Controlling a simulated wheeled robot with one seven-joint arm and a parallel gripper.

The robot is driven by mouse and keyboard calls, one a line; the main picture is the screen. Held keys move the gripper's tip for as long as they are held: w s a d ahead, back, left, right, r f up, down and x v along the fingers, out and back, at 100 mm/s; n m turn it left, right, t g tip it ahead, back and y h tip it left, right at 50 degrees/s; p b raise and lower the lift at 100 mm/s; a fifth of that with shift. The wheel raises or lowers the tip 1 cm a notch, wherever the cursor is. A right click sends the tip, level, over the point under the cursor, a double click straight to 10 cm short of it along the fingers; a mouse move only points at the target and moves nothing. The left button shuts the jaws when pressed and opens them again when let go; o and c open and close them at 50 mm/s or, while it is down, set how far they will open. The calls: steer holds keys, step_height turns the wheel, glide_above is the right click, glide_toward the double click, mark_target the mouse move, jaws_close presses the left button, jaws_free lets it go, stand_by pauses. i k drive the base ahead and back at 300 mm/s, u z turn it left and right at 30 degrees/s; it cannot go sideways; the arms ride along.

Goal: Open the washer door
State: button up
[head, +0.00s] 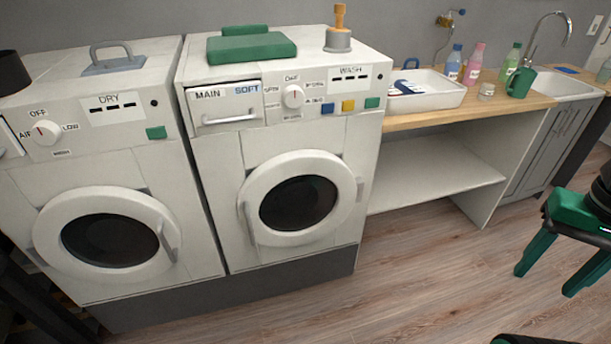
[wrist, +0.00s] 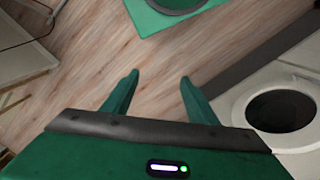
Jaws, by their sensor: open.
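The washer (head: 300,140) is the right-hand white machine, marked WASH. Its round door (head: 298,203) with a dark window looks shut. A grey upright door handle (head: 248,222) is on the left side of the door, and the hinge side is at the right. My gripper (head: 546,282) is at the right edge of the head view, well apart from the washer and above the floor. In the wrist view my gripper (wrist: 158,84) is open, with nothing between its green fingers. A white machine with a round dark window (wrist: 285,110) shows at the right there; I cannot tell which.
The dryer (head: 90,170) stands left of the washer, its door shut. A wooden counter (head: 440,118) with a white tray (head: 425,95), bottles and a sink (head: 565,86) runs to the right, with an open shelf (head: 430,175) below. The floor (head: 410,265) before the washer is clear.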

mark_target(295, 197)
steer(key=u, duration=0.05)
steer(key=k, duration=0.5)
steer(key=z, duration=0.45)
steer(key=i, duration=0.9)
steer(key=u, duration=1.55)
